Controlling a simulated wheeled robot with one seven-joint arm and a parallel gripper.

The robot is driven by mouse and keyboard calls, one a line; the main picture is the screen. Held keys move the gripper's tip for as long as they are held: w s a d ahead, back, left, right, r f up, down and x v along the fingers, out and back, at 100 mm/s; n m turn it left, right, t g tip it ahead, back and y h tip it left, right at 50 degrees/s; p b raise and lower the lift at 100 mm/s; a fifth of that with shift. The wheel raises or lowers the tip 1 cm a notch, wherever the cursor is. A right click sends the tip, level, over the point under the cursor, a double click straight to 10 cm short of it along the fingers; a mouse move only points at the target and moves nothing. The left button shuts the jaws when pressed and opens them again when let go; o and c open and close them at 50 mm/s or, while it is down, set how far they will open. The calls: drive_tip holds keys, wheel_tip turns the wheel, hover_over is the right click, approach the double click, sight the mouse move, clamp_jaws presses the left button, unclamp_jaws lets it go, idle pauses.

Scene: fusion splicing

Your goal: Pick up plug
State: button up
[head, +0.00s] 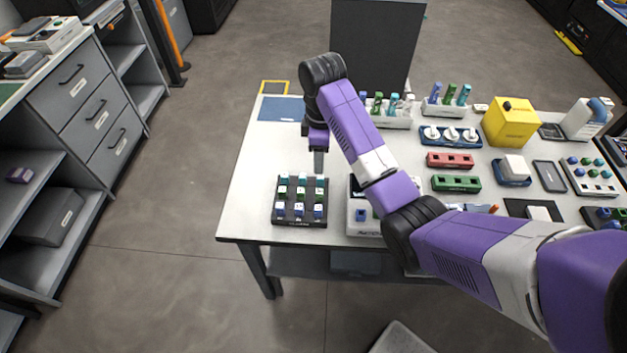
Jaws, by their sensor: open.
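Several small plugs, some blue, some green and some pale on top, sit in rows in a black tray (300,219) at the left front of the white table. One blue plug (318,211) is in the tray's front right corner. My gripper (319,172) points down just above the back right edge of the tray. It is open, though its fingers overlap in this view and the gap hardly shows. I see nothing held between them. I cannot tell which plug is meant.
A grey-white holder (357,228) stands right of the tray, partly behind my arm. Racks with coloured tubes (446,107), a red block (450,160), a green block (456,184) and a yellow box (509,123) fill the right. A blue mat (283,109) lies back left. The table's left strip is clear.

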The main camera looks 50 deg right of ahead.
sight(320, 176)
drive_tip(key=shift+s+a+f, duration=0.15)
drive_tip(key=shift+f, duration=0.1)
drive_tip(key=f, duration=0.2)
drive_tip(key=f+p, duration=0.1)
drive_tip(key=f, duration=0.4)
drive_tip(key=shift+s+f, duration=0.15)
drive_tip(key=shift+s, duration=0.1)
drive_tip(key=shift+c, duration=0.4)
clamp_jaws()
